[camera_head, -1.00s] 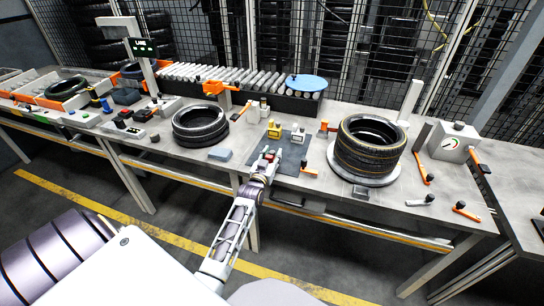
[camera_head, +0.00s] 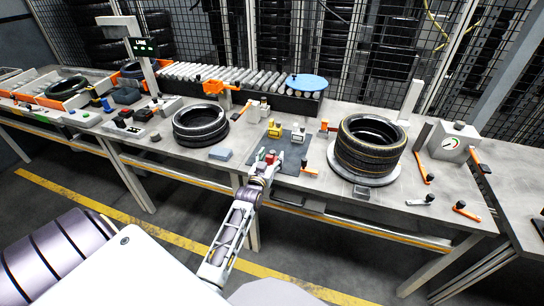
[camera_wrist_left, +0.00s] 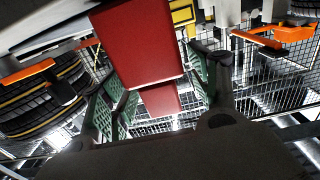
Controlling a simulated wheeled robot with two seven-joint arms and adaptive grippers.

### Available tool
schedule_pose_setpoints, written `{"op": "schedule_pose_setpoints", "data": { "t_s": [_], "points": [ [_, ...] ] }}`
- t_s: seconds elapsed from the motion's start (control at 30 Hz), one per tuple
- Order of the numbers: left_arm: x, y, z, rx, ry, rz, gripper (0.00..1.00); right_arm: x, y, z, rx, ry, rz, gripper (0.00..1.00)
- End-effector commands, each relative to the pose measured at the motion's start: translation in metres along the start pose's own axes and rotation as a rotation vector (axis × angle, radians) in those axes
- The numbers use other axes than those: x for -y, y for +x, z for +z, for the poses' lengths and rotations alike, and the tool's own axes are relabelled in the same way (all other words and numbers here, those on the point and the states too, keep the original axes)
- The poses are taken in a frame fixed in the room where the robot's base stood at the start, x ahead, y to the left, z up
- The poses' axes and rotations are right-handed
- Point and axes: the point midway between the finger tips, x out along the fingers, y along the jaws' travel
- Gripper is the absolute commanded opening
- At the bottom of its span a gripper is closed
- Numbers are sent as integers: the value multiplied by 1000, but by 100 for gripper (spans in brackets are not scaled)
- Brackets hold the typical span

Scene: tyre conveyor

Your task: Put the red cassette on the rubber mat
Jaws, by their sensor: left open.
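The dark rubber mat (camera_head: 290,158) lies on the table between two tyre stacks. The red cassette (camera_head: 270,158) is at the mat's front left part, mostly hidden by my left gripper (camera_head: 265,158). In the left wrist view the red cassette (camera_wrist_left: 138,42) stands close in front, between the spread green finger pads of my left gripper (camera_wrist_left: 158,95). Gaps show beside the pads, so the gripper is open around it. Whether the cassette's underside rests fully on the mat cannot be seen. My right gripper is not in view.
A yellow cassette (camera_head: 274,129) and a white cassette (camera_head: 298,136) stand on the mat's back part. A tyre stack (camera_head: 366,150) stands to the right, and another tyre (camera_head: 200,124) to the left. A grey-blue block (camera_head: 220,154) lies left of the mat.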

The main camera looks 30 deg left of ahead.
Motion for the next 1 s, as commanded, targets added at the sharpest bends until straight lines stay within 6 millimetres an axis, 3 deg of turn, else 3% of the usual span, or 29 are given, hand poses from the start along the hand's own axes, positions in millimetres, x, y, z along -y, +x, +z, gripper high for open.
{"op": "schedule_pose_setpoints", "data": {
  "t_s": [1.0],
  "points": [
    [0, -88, 0, 1, 0, 0, 61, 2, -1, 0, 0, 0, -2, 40]
  ]
}}
